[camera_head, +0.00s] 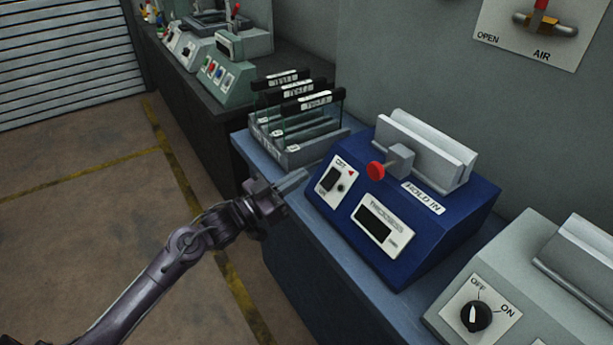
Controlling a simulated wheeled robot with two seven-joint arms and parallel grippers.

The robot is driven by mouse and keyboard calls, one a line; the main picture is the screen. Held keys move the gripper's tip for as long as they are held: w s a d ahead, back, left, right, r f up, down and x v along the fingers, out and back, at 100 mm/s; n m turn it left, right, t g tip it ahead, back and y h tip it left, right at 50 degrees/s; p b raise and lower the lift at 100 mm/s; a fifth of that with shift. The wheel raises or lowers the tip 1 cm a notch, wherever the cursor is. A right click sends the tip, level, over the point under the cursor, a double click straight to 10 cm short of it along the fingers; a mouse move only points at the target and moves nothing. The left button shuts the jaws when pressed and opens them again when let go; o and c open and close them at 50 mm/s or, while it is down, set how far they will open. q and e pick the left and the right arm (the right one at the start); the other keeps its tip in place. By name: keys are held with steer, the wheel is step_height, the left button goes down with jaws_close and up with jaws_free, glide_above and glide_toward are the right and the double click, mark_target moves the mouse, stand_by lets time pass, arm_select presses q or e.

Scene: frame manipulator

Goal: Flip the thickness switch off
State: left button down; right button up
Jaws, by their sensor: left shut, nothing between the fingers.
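The blue thickness device (440,232) stands on the bench, with a dark display panel (383,223) labelled thickness on its sloped front. Its switch panel (336,183) is at the front left, with an OFF mark at the top and a dark rocker switch (329,179). I cannot tell which way the rocker is tipped. My left gripper (303,176) is shut and empty, just left of the switch panel, its fingertips pointing at the device's left edge. I cannot tell whether they touch it. My right gripper is not in view.
A rack of labelled glass plates (297,125) stands behind and left of the device. A grey machine (540,285) with an OFF/ON knob (476,316) is at the lower right. A red knob (376,170) sticks out above the display. The floor at left is clear.

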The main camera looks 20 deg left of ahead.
arm_select(q)
steer(key=s+a, duration=0.4)
steer(key=shift+s+f+b, duration=0.2)
steer(key=shift+s+b, duration=0.15)
steer(key=shift+b, duration=0.05)
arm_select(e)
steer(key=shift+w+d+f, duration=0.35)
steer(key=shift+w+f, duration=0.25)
